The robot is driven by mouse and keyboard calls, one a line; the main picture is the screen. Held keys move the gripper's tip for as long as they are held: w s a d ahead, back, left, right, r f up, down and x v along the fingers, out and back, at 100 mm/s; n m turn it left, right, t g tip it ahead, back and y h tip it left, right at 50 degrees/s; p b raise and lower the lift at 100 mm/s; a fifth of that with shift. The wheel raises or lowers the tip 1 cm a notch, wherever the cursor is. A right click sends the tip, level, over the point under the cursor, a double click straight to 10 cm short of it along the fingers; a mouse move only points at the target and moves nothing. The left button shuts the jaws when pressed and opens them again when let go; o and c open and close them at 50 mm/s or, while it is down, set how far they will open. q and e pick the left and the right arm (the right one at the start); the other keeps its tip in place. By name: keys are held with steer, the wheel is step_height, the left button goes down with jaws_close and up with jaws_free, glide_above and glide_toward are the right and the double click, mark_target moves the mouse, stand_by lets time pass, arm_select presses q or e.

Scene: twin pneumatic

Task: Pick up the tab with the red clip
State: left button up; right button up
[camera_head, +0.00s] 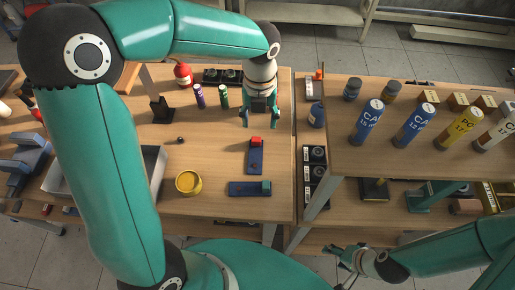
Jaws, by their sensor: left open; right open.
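The tab with the red clip (255,157) is a dark blue strip lying on the wooden table, with its red clip at the far end. A similar blue tab with a teal-green clip (249,188) lies crosswise just nearer to me. My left gripper (259,119) points down with its teal fingers apart, a little beyond the red clip and apart from it, with nothing seen between the fingers. My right gripper (343,254) is low at the front, beyond the table's near edge, open and empty.
A yellow round tin (188,182) and a grey tray (154,170) are left of the tabs. Purple (199,96) and green (223,96) cylinders and a red-topped bottle (183,75) stand at the back. The right-hand shelf (350,140) holds blue and yellow cylinders.

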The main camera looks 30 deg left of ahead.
mark_target(256, 140)
arm_select(q)
step_height(256, 140, down, 4)
steer(key=shift+r, duration=0.2)
steer(key=shift+s+a+f, duration=0.15)
steer(key=shift+f, duration=1.2)
steer(key=shift+s+a+f, duration=0.1)
steer(key=shift+a+f, duration=0.05)
steer(key=shift+f, duration=1.2)
jaws_close()
